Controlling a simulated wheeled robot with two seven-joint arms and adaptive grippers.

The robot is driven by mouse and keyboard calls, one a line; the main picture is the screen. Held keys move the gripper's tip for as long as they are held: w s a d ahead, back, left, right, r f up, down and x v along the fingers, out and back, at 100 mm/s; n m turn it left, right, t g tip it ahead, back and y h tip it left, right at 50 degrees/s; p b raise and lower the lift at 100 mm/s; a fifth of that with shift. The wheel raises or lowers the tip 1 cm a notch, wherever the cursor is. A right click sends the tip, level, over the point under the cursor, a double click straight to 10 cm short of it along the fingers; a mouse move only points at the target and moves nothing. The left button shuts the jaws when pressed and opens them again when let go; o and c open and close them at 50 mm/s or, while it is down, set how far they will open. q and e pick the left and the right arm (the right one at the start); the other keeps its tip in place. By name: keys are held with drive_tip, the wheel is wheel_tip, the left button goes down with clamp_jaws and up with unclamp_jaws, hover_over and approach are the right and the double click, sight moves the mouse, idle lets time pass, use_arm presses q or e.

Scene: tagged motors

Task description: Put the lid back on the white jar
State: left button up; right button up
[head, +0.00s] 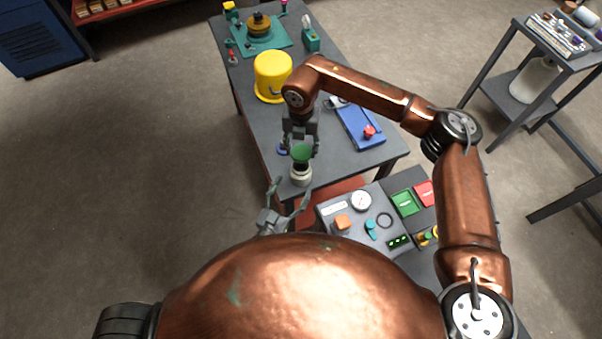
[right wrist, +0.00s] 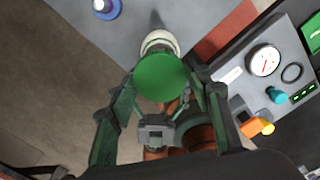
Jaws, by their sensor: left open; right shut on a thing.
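The white jar (head: 300,177) stands at the near end of the long table, with a dark band showing at its top. Its pale rim also shows in the right wrist view (right wrist: 160,40), partly hidden behind the lid. My right gripper (head: 301,149) is shut on the round green lid (head: 301,153) and holds it above the jar; I cannot tell the exact gap. The lid fills the middle of the right wrist view (right wrist: 162,77). My left gripper (head: 292,186) is open, its fingers spread on either side of the jar's lower part; contact is not clear.
A small blue disc (head: 281,149) lies left of my right gripper. A yellow bucket (head: 272,75) and a blue clipboard-like tray (head: 362,127) are farther up the table (head: 335,60). A grey panel with a gauge (head: 361,201) stands close at the right.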

sight(305, 165)
use_arm(q)
drive_tip(key=x, duration=0.6)
drive_tip(key=shift+w+d, duration=0.1)
drive_tip(key=shift+w, duration=0.15)
drive_tip(key=shift+c, duration=0.2)
drive_tip(key=c, duration=1.7)
drive_tip(key=shift+c, duration=0.3)
use_arm(e)
drive_tip(key=shift+f, duration=2.5)
